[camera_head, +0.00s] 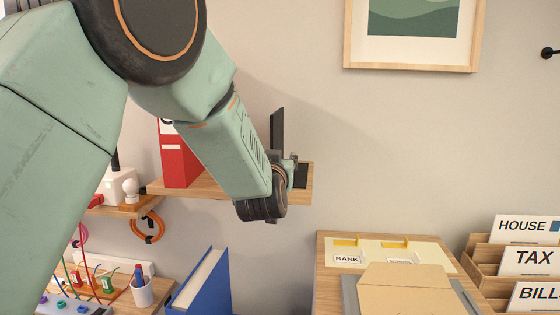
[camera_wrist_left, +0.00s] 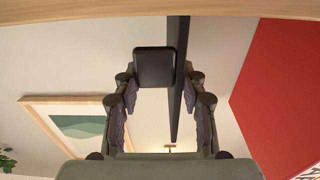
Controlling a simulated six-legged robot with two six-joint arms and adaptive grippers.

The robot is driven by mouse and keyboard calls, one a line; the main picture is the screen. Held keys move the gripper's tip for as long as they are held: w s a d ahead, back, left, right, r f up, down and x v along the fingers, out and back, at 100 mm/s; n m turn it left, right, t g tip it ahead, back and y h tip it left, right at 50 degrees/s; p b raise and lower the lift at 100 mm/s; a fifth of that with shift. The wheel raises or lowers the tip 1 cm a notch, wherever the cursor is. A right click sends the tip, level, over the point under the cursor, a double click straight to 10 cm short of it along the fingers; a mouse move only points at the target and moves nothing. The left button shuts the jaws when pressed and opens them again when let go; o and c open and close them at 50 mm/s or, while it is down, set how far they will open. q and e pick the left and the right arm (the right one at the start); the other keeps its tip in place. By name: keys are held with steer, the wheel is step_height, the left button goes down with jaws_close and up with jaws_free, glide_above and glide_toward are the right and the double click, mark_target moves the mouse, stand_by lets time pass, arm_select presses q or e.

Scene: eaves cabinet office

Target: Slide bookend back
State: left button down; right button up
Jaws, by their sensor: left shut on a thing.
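The black bookend (camera_head: 277,130) stands upright near the right end of the wooden wall shelf (camera_head: 220,190), to the right of a red binder (camera_head: 178,158), with a gap between them. My left gripper (camera_head: 292,172) reaches down to it at the shelf's right end and hides its lower part. In the left wrist view the bookend's dark upright (camera_wrist_left: 179,85) and a black rounded block (camera_wrist_left: 155,67) lie between the fingers of the left gripper (camera_wrist_left: 160,82), which is shut on the bookend. The red binder (camera_wrist_left: 285,90) fills the right side there. My right gripper is out of view.
Below the shelf are a blue binder (camera_head: 203,285), a pen cup (camera_head: 141,291) and wired parts on a bench. A wooden desk unit with folders (camera_head: 415,285) stands at lower right, beside a labelled file rack (camera_head: 485,250). A framed picture (camera_head: 414,30) hangs above; the wall between is clear.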

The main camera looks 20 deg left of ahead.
arm_select(q)
steer(key=shift+d+f, duration=0.1)
steer(key=shift+d, duration=0.15)
steer(key=c, duration=1.1)
jaws_free()
steer(key=shift+c, duration=0.2)
steer(key=shift+o, duration=1.2)
steer(key=shift+w+d, duration=0.15)
steer(key=shift+d, duration=0.15)
steer(key=shift+a, duration=0.2)
